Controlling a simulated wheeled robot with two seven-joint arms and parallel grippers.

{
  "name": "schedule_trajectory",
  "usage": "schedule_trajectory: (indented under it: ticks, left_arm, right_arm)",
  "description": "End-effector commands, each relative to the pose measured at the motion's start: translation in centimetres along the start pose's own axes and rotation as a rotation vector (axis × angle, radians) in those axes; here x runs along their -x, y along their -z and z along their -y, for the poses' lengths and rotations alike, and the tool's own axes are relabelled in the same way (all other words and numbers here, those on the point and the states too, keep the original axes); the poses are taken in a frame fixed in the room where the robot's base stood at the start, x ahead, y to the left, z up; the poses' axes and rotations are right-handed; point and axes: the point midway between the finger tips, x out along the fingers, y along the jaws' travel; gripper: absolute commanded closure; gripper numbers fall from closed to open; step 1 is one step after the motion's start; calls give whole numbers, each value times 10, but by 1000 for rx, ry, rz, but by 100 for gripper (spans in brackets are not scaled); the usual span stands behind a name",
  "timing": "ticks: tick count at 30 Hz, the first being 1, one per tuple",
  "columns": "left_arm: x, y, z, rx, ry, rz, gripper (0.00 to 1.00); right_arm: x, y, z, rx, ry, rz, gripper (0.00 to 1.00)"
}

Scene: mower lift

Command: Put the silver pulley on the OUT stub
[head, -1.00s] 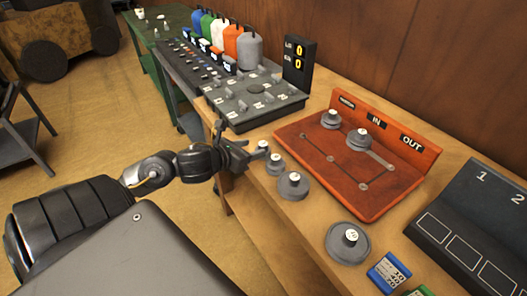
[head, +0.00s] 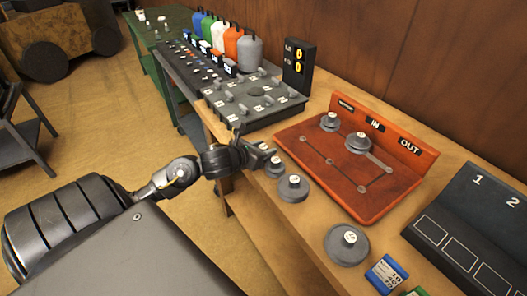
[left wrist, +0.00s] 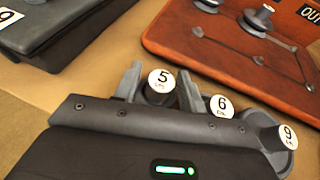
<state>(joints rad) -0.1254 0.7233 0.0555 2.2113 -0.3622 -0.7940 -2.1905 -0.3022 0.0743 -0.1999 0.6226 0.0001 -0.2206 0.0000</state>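Several loose grey pulleys with numbered white caps stand along the bench's front edge. My left gripper (left wrist: 160,88) is open, with its fingers on either side of the small pulley marked 5 (left wrist: 160,84); I cannot tell whether they touch it. The pulley marked 6 (left wrist: 219,106) is just beside the right finger, and the larger one marked 9 (left wrist: 287,137) is further right. In the head view the gripper (head: 260,155) is at the row's far end. A big pulley (head: 347,244) lies nearest. The red board (head: 340,190) has IN and OUT labels; the OUT stub (head: 389,170) looks bare. My right gripper is out of view.
Two pulleys (head: 330,122) (head: 358,142) sit on the board's back side. A dark tray (head: 255,100) lies beyond the gripper. A black numbered stand (head: 470,225) and a blue box (head: 387,273) are at the right.

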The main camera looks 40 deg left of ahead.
Motion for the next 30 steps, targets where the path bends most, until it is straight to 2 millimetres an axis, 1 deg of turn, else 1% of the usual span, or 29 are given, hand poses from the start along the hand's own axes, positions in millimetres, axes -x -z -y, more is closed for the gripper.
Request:
schedule_trajectory:
  ticks: [1,6,9,16,20,23,28,30]
  left_arm:
    - [0,0,0,0,0,0,66]
    - [0,1,0,-1,0,-2,88]
    - [0,1,0,-1,0,-3,100]
    - [0,2,0,-1,0,-5,100]
    - [1,0,0,-4,1,-6,100]
    - [4,-8,0,-5,1,-3,100]
    - [14,-32,0,-10,-1,1,100]
    - [28,-37,0,-8,0,-2,100]
  right_arm:
    - [0,0,-2,1,-2,0,64]
    - [0,0,-8,4,-9,1,64]
    - [0,-1,-11,5,-12,2,64]
    - [0,-2,-13,6,-15,3,64]
    - [0,-2,-12,6,-14,3,64]
    - [0,-1,-11,5,-13,3,64]
    - [2,0,-5,2,-5,1,64]
    - [5,2,-1,0,-1,0,64]
